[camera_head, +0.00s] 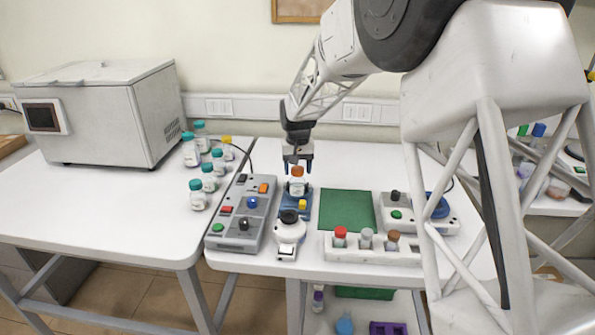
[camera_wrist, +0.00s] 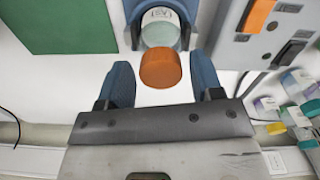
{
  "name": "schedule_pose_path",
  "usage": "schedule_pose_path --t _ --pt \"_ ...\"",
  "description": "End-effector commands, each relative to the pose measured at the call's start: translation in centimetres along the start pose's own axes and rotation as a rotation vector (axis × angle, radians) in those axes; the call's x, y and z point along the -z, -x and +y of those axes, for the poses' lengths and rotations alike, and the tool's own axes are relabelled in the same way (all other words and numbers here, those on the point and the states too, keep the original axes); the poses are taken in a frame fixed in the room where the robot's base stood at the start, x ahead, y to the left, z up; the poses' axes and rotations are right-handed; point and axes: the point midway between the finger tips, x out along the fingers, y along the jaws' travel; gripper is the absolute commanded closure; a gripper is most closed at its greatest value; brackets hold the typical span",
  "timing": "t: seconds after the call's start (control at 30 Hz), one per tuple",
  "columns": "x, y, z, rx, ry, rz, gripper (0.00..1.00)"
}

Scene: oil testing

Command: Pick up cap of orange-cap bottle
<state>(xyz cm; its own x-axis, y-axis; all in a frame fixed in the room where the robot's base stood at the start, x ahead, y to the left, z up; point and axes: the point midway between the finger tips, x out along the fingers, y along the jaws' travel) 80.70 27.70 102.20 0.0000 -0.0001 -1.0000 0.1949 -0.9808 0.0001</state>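The orange-cap bottle (camera_head: 297,188) stands upright in a blue holder (camera_head: 283,203) on the right-hand table. Its orange cap (camera_head: 298,172) sits on top. In the head view, my gripper (camera_head: 297,168) points down over the bottle, fingertips around cap height, one on each side. In the wrist view, the orange cap (camera_wrist: 160,68) lies between the two blue fingers of my open gripper (camera_wrist: 162,80), with gaps on both sides. The clear bottle body (camera_wrist: 160,28) shows beyond the cap. I cannot tell exactly how deep the fingers reach around the cap.
A grey control box (camera_head: 242,213) stands left of the holder, a green mat (camera_head: 346,210) right. A white device with a black knob (camera_head: 289,216) is in front. A white rack (camera_head: 372,252) holds several capped vials. Several teal-cap bottles (camera_head: 208,178) stand on the left table.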

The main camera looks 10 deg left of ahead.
Motion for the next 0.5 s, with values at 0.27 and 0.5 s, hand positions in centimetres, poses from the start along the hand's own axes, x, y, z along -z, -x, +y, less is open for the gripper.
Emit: schedule_pose_path --t 0.27,0.5 --pt "0.0 0.0 0.0 0.0 0.0 0.0 0.8" --pt "0.0 0.01 0.0 0.0 0.0 0.0 0.8"
